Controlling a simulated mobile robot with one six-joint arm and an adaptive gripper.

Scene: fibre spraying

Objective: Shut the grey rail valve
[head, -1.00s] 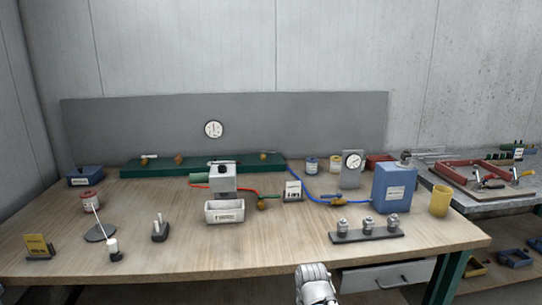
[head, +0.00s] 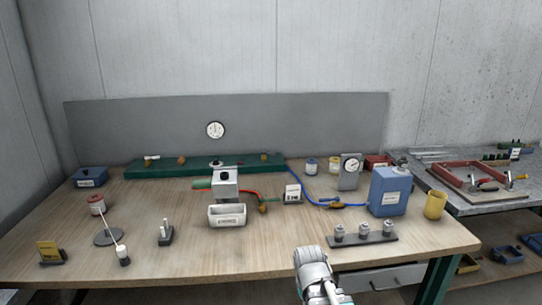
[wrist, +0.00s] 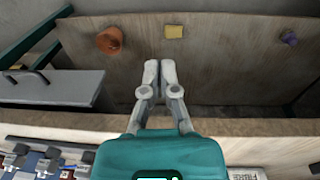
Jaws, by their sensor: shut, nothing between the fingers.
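A green rail (head: 225,164) lies along the back of the bench, with several small valves on it. A pale handle (head: 151,157) shows at its left end, an orange-brown part (head: 181,160) beside it, and another small valve (head: 264,157) at the right. They are too small to tell which is the grey valve or how its handle is turned. My gripper (wrist: 160,68) is shut and empty in the wrist view, over the space by the bench's front edge, far from the rail. In the head view only my arm shows at the bottom; the fingertips are hidden.
A white tray (head: 227,216) before a grey box (head: 225,184), a rack of metal parts (head: 363,238), a blue canister (head: 390,190) and a yellow cup (head: 435,204) stand on the bench. A blue hose (head: 305,190) runs rightward from the rail.

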